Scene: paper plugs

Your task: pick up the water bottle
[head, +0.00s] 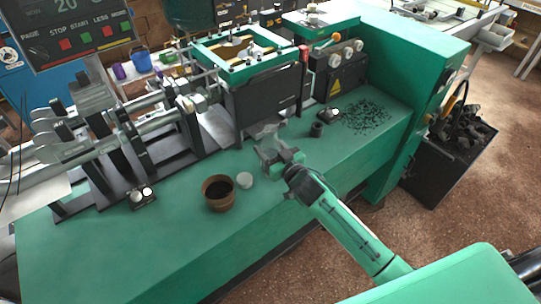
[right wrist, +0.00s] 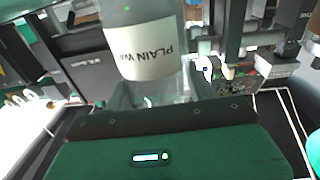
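The water bottle (right wrist: 145,50) fills the upper middle of the right wrist view, clear with a white label whose lettering looks turned over. In the head view it is a small, pale see-through shape (head: 268,130) at the far end of my right gripper (head: 270,158), over the green bench. In the right wrist view the fingers of my right gripper (right wrist: 162,95) stand apart, one on each side of the bottle's lower part in the picture. Whether they press on it I cannot tell. My left gripper is not in view.
A brown pot with dark contents (head: 218,193) and a small white round piece (head: 245,181) stand on the green bench (head: 180,240) left of the gripper. A small black cylinder (head: 317,130) and scattered black bits (head: 366,117) lie to the right. The machine (head: 265,95) rises behind.

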